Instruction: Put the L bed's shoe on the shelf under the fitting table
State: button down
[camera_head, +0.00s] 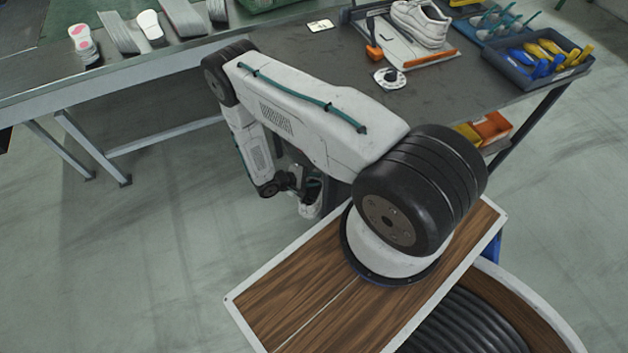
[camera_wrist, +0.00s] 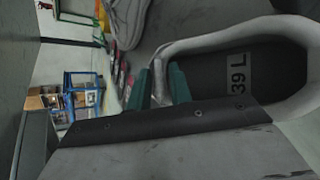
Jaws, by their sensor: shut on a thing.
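My gripper (camera_wrist: 164,88) is shut on the wall of a light shoe (camera_wrist: 208,40). In the wrist view the shoe's dark insole shows the label "39 L". In the head view my gripper (camera_head: 296,184) hangs low beside the fitting table (camera_head: 335,62), partly hidden by my arm, with a small pale part of the shoe (camera_head: 311,207) showing below it. A white bed (camera_head: 385,42) marked "L" lies on the fitting table; its marked spot is bare. Another white shoe (camera_head: 420,24) stands on the right part of that bed. The shelf under the table is mostly hidden.
Orange and yellow bins (camera_head: 493,127) sit under the table's right side. A blue-grey tray (camera_head: 570,66) of yellow and blue tools and a round white item (camera_head: 389,78) are on top. The floor at left is clear.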

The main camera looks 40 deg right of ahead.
jog(key=shift+f, duration=0.3)
jog(key=c, duration=1.2)
grip_release()
jog(key=shift+c, duration=0.2)
jog(key=shift+a, duration=0.1)
